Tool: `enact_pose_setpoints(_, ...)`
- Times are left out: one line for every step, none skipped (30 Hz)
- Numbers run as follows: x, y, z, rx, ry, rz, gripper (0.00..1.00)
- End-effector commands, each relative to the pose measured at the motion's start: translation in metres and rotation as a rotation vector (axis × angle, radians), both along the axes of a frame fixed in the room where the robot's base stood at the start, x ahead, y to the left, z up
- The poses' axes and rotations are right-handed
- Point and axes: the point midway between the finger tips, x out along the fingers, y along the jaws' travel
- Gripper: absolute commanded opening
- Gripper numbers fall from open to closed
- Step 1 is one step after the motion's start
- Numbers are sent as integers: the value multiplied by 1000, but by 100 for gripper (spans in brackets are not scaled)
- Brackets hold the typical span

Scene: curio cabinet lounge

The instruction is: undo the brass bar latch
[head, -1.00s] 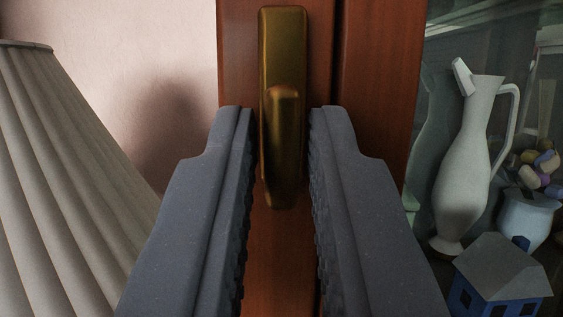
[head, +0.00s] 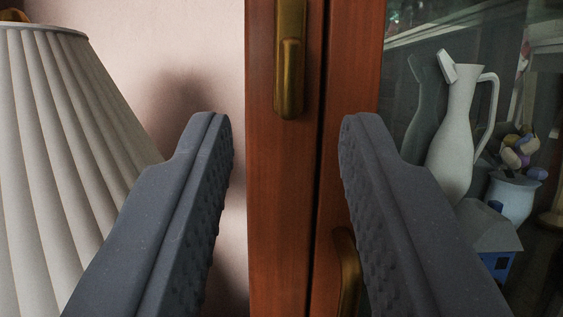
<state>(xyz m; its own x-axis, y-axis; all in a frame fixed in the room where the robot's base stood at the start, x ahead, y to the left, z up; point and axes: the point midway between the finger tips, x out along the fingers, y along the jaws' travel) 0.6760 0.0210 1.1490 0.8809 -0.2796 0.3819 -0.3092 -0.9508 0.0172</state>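The brass bar latch (head: 289,75) is on the reddish wooden frame of the cabinet (head: 275,200), at the top centre of the head view. Its bar hangs straight down, and its top is cut off by the picture edge. My gripper (head: 286,125) is open and empty, its two grey fingers spread wide. The fingertips appear just below the latch's lower end, one on each side, and do not touch it. A second brass piece (head: 347,270), curved like a handle, shows lower on the door frame, partly hidden behind the right finger.
A pleated lampshade (head: 60,150) fills the left side, close to the left finger. Behind the glass on the right stand a white jug (head: 458,130), a small pot (head: 512,198) and a blue toy house (head: 490,240). Bare pinkish wall lies between lamp and cabinet.

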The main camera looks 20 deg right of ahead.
Motion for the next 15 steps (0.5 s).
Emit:
enact_pose_setpoints(-9, 4, -8, 2, -1, 2, 31)
enact_pose_setpoints(-14, 6, -10, 2, -2, 3, 31)
enact_pose_setpoints(-21, 8, -13, 1, -1, 4, 31)
enact_pose_setpoints(-26, 10, -15, -1, -1, 4, 31)
enact_pose_setpoints(-31, 12, -17, -1, -1, 4, 31)
enact_pose_setpoints(-38, 13, -20, 0, -1, 4, 31)
enact_pose_setpoints(-42, 15, -21, 2, -2, 3, 31)
enact_pose_setpoints(-47, 17, -23, 2, -2, 3, 31)
enact_pose_setpoints(-53, 18, -25, 2, -2, 3, 31)
enact_pose_setpoints(-52, 17, -25, 0, -4, 2, 31)
enact_pose_setpoints(-52, 18, -25, -1, -5, 1, 31)
enact_pose_setpoints(-52, 18, -25, -1, -5, 1, 31)
enact_pose_setpoints(-53, 19, -25, -2, -6, 2, 31)
enact_pose_setpoints(-53, 19, -26, -2, -6, 2, 31)
enact_pose_setpoints(-54, 20, -26, -2, -6, 3, 31)
